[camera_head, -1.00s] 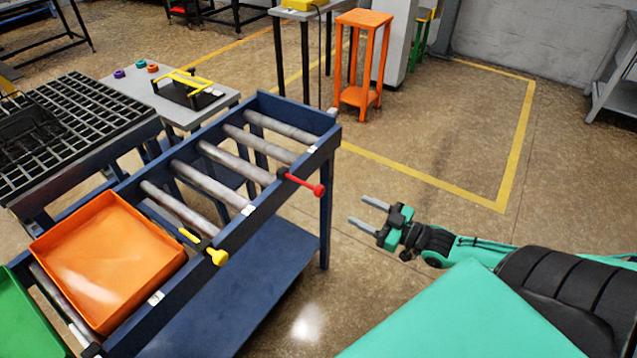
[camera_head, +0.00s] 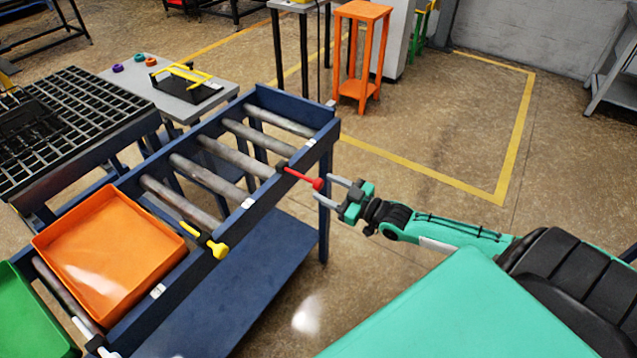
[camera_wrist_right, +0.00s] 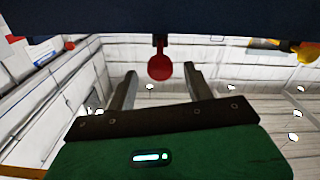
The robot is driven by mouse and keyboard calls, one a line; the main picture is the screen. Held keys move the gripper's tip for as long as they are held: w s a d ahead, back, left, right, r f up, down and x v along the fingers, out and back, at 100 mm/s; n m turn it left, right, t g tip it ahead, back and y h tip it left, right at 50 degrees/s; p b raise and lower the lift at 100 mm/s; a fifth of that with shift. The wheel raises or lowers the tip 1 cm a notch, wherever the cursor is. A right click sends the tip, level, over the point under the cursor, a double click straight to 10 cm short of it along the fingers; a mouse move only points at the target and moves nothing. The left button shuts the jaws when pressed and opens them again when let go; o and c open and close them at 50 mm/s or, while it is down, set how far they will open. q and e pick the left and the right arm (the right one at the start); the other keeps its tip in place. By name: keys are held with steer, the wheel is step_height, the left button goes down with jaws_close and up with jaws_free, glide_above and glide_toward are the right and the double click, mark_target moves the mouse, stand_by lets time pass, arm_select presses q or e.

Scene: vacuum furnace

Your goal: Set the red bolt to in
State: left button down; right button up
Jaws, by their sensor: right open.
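The red bolt (camera_head: 305,179) sticks out from the near side rail of the blue roller table, with its round knob at the outer end. In the right wrist view its red knob (camera_wrist_right: 160,67) shows beyond and between the two fingertips. My right gripper (camera_head: 324,190) is open, with its fingers pointing left at the knob; in the head view the fingertips lie close around the knob's end. The wrist view shows nothing clamped between the fingers, and whether they touch the knob cannot be told.
The blue roller table (camera_head: 255,215) holds an orange tray (camera_head: 105,255) and a yellow bolt (camera_head: 207,241) on the same rail. A green tray (camera_head: 30,315) sits at lower left. An orange stand (camera_head: 360,50) is behind. The floor right of the table is clear.

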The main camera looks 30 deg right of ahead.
mark_target(322, 186)
steer(key=shift+x, duration=1.8)
steer(key=shift+c, duration=0.2)
jaws_close()
